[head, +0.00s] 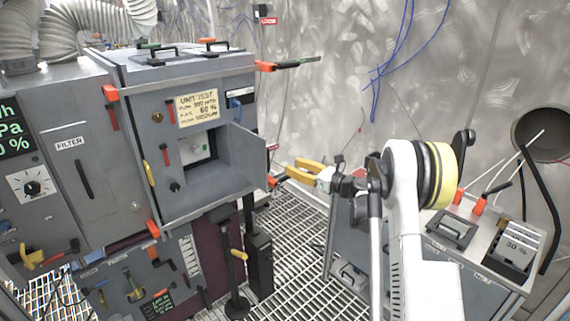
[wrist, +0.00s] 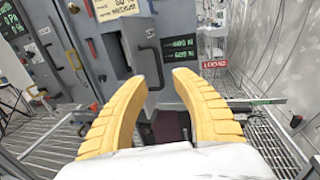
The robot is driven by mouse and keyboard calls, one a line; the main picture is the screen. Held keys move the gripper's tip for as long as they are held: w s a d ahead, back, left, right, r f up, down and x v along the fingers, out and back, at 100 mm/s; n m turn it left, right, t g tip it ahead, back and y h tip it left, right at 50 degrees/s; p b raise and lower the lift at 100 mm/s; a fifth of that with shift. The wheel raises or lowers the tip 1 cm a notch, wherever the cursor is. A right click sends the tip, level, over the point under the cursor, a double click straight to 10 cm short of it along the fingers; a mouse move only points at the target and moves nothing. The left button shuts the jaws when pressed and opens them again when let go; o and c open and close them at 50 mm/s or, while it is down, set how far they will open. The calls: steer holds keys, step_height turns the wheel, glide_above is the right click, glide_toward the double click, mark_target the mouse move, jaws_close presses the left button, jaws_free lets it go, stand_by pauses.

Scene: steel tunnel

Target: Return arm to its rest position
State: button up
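My gripper (head: 305,172) has yellow fingers and sits at the end of my white arm, in the middle of the head view. In the wrist view the two fingers of my gripper (wrist: 164,85) are spread apart with nothing between them. A small open compartment in the grey cabinet (head: 190,145) is left of my gripper. Its hinged door (head: 247,155) stands open, and my gripper is just right of it. In the wrist view a dark handle (wrist: 151,65) on the grey door shows beyond the fingertips; I cannot tell how close it is.
A side table (head: 500,240) with switches and a box marked 30 % stands at the right, behind my arm. A black post (head: 259,265) stands below the cabinet. Grated floor (head: 300,235) lies open between cabinet and table. Blue cables (head: 376,85) hang on the back wall.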

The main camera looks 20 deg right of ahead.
steer(key=shift+s, duration=0.2)
stand_by(0.3)
steer(key=s+a+r+n+g+h, duration=0.1)
steer(key=s+a+r+n+g, duration=0.25)
steer(key=s+a+n, duration=0.45)
steer(key=s+a+r+n+g+h, duration=0.25)
steer(key=s+a+r+n, duration=0.25)
steer(key=s+a, duration=0.3)
steer(key=s+a+f+n+g+h, duration=0.1)
steer(key=s+f+n+h, duration=0.1)
steer(key=s+n, duration=0.6)
steer(key=s+a+f+n+g+h, duration=0.1)
steer(key=s+n, duration=0.7)
steer(key=s, duration=1.1)
steer(key=shift+f+n+h, duration=0.4)
steer(key=shift+f+h, duration=0.5)
steer(key=shift+h, duration=0.35)
